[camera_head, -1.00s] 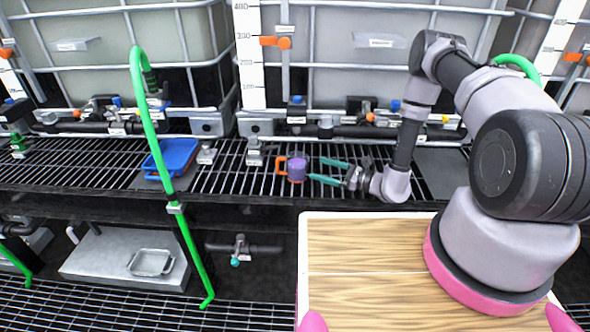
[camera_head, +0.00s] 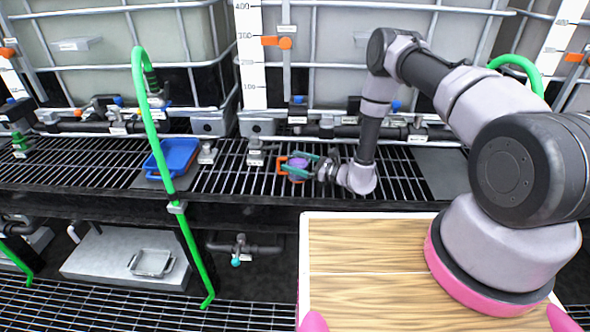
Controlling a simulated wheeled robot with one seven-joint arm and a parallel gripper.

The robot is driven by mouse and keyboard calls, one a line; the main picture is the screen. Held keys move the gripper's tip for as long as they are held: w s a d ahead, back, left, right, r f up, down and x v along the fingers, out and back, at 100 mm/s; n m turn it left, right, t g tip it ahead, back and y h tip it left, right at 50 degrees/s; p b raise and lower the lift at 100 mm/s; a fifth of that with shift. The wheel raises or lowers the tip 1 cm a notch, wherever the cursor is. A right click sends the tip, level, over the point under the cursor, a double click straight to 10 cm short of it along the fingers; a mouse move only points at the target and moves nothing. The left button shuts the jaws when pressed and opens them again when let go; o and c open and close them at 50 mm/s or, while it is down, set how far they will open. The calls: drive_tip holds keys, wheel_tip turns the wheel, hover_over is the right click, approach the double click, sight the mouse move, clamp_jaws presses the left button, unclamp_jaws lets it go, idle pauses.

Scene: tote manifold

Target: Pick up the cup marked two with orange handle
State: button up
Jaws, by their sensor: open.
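A purple cup (camera_head: 297,173) with an orange handle (camera_head: 282,168) stands on the black grated shelf, left of my arm. Any mark on it is too small to read. My gripper (camera_head: 300,165) has green fingers and reaches in from the right at cup height. The fingers are open, with the cup between them, one finger on the far side and one on the near side. They partly cover the cup. I cannot tell whether either finger touches it.
A blue tray (camera_head: 176,156) lies on the grated shelf (camera_head: 231,180) to the left. A green hose (camera_head: 150,118) rises in front of it. White tanks in metal frames, pipes and valves line the back. A wooden board (camera_head: 365,250) lies in front of the shelf.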

drive_tip(key=shift+c, duration=0.3)
clamp_jaws()
